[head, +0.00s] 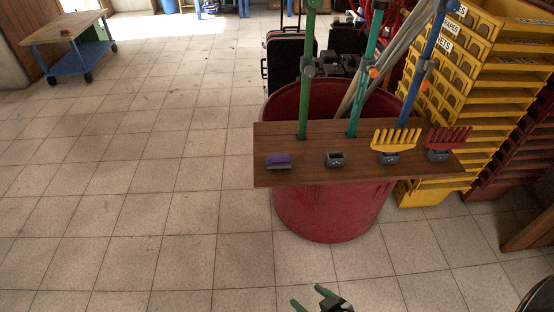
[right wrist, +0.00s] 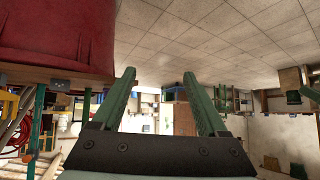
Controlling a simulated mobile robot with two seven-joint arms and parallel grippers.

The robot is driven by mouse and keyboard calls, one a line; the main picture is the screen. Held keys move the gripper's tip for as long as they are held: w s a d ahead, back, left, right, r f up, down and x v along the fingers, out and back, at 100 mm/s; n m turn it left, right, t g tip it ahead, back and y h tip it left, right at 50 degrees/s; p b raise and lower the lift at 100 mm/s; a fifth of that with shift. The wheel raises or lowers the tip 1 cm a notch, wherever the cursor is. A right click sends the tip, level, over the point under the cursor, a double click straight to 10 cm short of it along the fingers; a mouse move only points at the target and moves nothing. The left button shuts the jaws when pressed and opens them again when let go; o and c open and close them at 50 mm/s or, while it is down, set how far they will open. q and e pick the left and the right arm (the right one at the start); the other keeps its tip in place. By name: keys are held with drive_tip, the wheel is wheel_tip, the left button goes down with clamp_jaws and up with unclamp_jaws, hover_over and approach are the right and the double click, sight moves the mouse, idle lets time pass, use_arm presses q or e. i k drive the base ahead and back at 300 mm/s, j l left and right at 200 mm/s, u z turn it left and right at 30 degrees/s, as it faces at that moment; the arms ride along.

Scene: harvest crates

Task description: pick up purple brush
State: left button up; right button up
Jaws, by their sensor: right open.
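The purple brush (head: 278,160) sits in a small grey holder at the left end of a brown wooden board (head: 300,178) in the head view. My right gripper (head: 309,298) shows at the bottom edge of the head view, well in front of the board and apart from it. In the right wrist view my right gripper (right wrist: 158,82) has its two green fingers spread, with nothing between them. I cannot make out the brush in that view. My left gripper is not in view.
The board lies across a red barrel (head: 325,220). Beside the brush are an empty grey holder (head: 335,159), a yellow rake head (head: 395,139) and a dark red one (head: 448,139). Yellow crates (head: 455,60) stack at right.

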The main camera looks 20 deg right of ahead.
sight(275, 161)
drive_tip(key=z, duration=0.3)
drive_tip(key=i+j+z, duration=0.2)
drive_tip(key=i+z, duration=0.2)
drive_tip(key=i+j+z, duration=0.35)
drive_tip(key=i+j, duration=0.35)
drive_tip(key=j, duration=0.15)
drive_tip(key=i+j+z, duration=0.1)
drive_tip(key=i+j, duration=0.25)
drive_tip(key=j, duration=0.1)
